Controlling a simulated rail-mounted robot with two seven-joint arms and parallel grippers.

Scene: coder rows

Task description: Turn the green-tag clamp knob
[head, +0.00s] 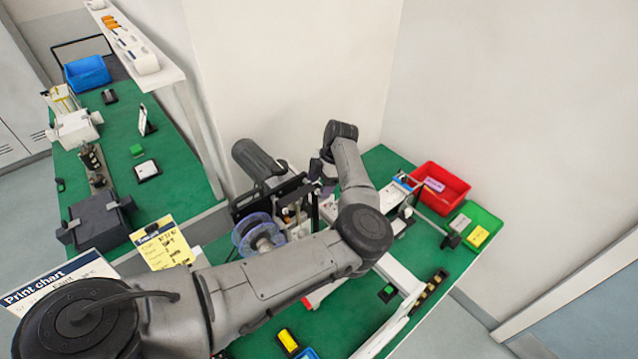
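My arm comes in from the lower left, bends at the elbow over the right-hand bench and folds back toward a coding machine (290,215). Its wrist end is at the machine's upper right, where my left gripper (322,172) shows only as a small dark shape. I cannot tell whether it is open or shut, or whether it touches anything. The machine has a dark frame and a clear bluish spool (258,234). I cannot pick out a clamp knob or green tag on it; my arm hides part of the machine. My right gripper is not in view.
A red bin (440,187) and a green tray (474,226) stand at the right bench's far end. A white rail (400,274) crosses that bench. The left bench holds a blue bin (87,73) and a dark machine (98,220). A yellow card (162,248) stands between the benches.

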